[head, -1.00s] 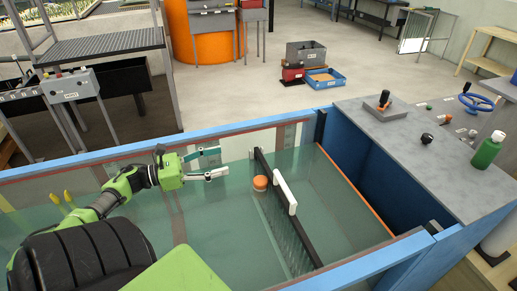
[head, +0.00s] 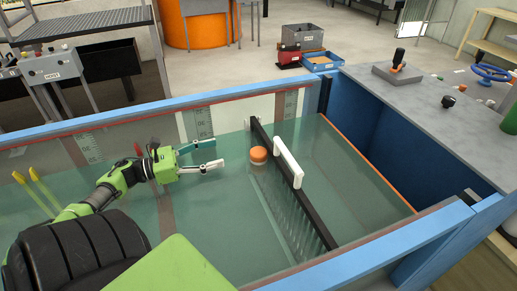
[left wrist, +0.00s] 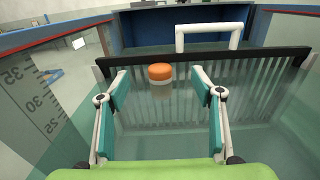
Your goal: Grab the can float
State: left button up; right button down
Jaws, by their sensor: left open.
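The can float (head: 258,155) is a short cylinder with an orange top and a pale lower band. It sits at the water surface in the flume, close to the black-railed rack (head: 290,185). My left gripper (head: 219,154) is open and empty, to the left of the float and apart from it, with its fingers pointing toward it. In the left wrist view the float (left wrist: 160,73) shows ahead, between and beyond the open fingertips (left wrist: 160,88). My right gripper is not in view.
The flume's blue rims (head: 130,115) run along the far and near sides. A grey control console (head: 430,110) stands at the right. Open water lies left of the float.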

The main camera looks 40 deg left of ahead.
pick_arm(q)
jog(key=b, duration=0.4)
send_near(254, 157)
jog(key=s+a+f, duration=0.1)
jog(key=s+a, duration=0.1)
jog(key=a, duration=0.1)
jog(key=x, duration=0.5)
jog(key=b+x, duration=0.1)
jog(key=x, duration=0.2)
jog(key=shift+w+d+f, duration=0.2)
jog(key=shift+d+f, duration=0.05)
jog(key=shift+f, duration=0.05)
jog(key=shift+b+x, duration=0.4)
jog(key=shift+x, duration=2.25)
jog(key=shift+a, duration=0.15)
jog(key=c, duration=1.3)
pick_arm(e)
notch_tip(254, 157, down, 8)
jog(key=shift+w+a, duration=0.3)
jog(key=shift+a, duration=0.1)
